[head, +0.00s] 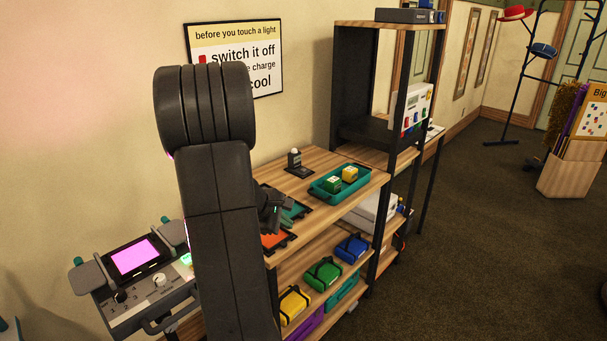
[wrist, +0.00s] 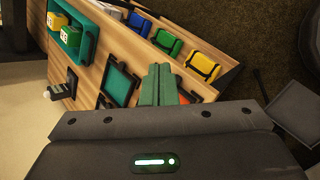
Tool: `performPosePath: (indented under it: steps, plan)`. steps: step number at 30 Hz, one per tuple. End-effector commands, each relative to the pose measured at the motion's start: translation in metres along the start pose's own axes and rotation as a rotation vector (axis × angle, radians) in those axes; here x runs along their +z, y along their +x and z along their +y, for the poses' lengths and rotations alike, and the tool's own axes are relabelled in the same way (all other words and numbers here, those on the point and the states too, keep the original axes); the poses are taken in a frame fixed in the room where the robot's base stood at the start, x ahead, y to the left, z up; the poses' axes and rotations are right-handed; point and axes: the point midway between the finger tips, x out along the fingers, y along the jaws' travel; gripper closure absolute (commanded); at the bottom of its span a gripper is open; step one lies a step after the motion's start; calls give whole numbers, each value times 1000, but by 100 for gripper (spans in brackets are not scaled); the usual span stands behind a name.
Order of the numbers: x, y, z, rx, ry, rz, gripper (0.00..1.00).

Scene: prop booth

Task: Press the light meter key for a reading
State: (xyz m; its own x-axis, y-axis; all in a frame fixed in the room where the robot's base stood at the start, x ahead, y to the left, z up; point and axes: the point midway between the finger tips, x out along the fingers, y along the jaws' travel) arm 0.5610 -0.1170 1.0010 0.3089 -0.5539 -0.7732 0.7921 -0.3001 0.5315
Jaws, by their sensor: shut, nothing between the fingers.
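A small dark device with a white dome (head: 294,161) stands upright on a black base on the wooden top; it looks like the light meter. It also shows at the left of the wrist view (wrist: 60,89). I cannot make out its key. My gripper (wrist: 158,68) is shut and empty, its two greenish fingers side by side over the shelf's front part. In the head view my gripper (head: 270,213) is partly hidden behind my arm. It is apart from the domed device, nearer the teal and orange pads.
A teal tray (head: 364,184) with a green and a yellow block stands right of the device. A teal pad (wrist: 121,85) and an orange pad (head: 272,241) lie on the top. Yellow, green and blue cases (head: 323,274) sit on the shelf below.

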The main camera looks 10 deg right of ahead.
Motion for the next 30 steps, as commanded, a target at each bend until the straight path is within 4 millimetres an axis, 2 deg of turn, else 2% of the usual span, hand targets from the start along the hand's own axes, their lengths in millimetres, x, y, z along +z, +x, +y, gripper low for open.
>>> performPosePath:
  steps: [3,8,23,30]
  plan:
    - [-9,2,8,77,-166,-8,100]
    - [-16,0,15,128,-276,-12,100]
    - [-17,-1,17,138,-292,-12,100]
    - [-24,9,36,148,-308,0,100]
